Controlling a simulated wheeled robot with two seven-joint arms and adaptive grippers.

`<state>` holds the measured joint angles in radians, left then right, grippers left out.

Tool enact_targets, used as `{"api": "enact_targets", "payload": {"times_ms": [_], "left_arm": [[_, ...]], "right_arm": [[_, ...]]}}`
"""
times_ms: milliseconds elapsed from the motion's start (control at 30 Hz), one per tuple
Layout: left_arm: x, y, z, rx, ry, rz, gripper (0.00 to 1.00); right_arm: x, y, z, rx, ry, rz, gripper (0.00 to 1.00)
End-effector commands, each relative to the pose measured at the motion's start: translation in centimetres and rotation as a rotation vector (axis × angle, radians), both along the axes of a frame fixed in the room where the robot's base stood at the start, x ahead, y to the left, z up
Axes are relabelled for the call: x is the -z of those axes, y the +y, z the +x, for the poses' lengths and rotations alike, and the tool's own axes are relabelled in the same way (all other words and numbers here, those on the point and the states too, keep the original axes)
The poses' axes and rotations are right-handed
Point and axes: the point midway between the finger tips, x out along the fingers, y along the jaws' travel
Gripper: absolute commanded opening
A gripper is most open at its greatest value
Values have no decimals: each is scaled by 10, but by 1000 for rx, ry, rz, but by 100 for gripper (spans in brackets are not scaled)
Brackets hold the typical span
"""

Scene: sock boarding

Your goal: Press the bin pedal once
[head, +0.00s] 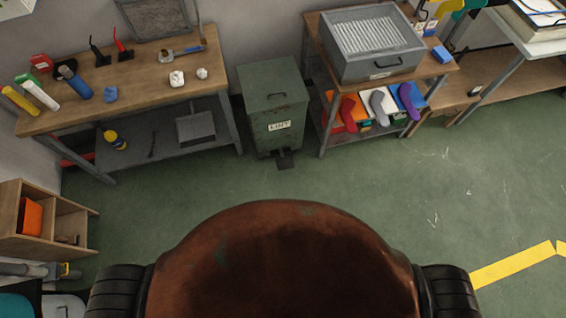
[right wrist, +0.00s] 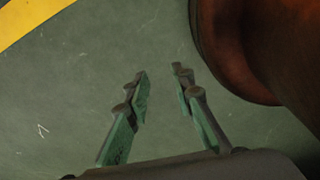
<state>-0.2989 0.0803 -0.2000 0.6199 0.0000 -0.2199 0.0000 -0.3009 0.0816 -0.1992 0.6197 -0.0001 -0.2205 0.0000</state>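The bin (head: 273,108) is a green metal box with a "LINT" label. It stands on the floor between two benches in the head view, and its lid (head: 274,92) is closed. Its dark pedal (head: 284,159) sticks out at the foot of its front. Nothing touches the pedal. My right gripper (right wrist: 160,72) shows in the right wrist view, with its two green fingers apart and nothing between them. It is over bare floor, beside my own rust-brown base. My left gripper is not in view.
A wooden workbench (head: 134,92) with tools stands left of the bin. A bench (head: 310,60) with a grey ribbed box and coloured socks stands right of it. A wooden cubby (head: 77,214) is at the left. Green floor (head: 430,190) in front of the bin is clear.

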Motion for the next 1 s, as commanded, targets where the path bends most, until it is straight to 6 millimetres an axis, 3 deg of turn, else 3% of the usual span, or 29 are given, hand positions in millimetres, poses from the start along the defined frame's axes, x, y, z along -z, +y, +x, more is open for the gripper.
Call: {"api": "enact_targets", "payload": {"times_ms": [300, 1000], "left_arm": [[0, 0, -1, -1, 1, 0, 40], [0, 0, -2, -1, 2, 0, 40]], "right_arm": [[0, 0, 0, 0, -1, 0, 0], [0, 3, 1, 0, -2, 3, 0]]}}
